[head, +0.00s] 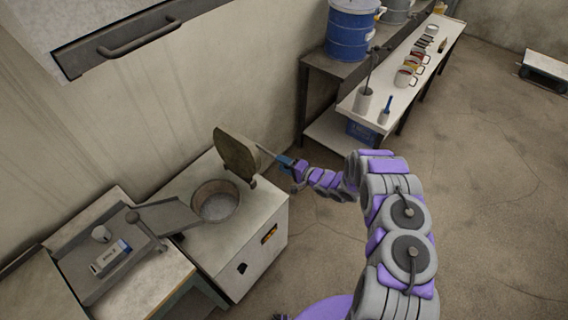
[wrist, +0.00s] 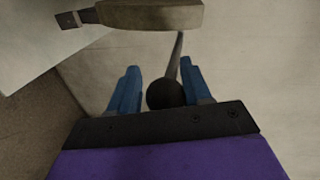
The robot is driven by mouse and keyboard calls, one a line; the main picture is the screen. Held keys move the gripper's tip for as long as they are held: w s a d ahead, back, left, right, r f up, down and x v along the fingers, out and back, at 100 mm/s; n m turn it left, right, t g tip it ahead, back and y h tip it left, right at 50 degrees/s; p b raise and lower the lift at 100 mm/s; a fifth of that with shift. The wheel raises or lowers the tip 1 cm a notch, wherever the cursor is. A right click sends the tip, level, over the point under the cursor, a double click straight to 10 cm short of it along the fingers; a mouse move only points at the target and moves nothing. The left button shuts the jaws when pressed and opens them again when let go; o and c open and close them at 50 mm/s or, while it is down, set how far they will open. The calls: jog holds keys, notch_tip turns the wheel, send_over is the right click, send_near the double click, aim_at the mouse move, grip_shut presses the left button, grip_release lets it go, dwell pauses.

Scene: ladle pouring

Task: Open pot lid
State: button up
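The pot (head: 216,200) is sunk into a white cabinet top, with its mouth uncovered and greyish contents inside. Its round brownish lid (head: 236,154) stands raised, tilted up at the back right of the opening. The lid also shows edge-on at the top of the wrist view (wrist: 150,14). A thin handle rod runs from the lid to a black ball knob (wrist: 165,94). My gripper (head: 284,161) is at the rod's outer end, right of the lid. In the wrist view its blue fingers (wrist: 160,82) lie on both sides of the knob, closed around it.
A grey tray (head: 85,246) with a small box (head: 110,257) and a white cup lies left of the pot. A bench (head: 418,85) with mugs and utensils stands at the back right, beside a blue drum (head: 349,32). Open floor lies to the right.

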jog(key=shift+o, duration=1.4)
jog(key=shift+r, duration=0.1)
jog(key=v, duration=1.7)
jog(key=shift+d, duration=0.2)
jog(key=shift+s, duration=0.1)
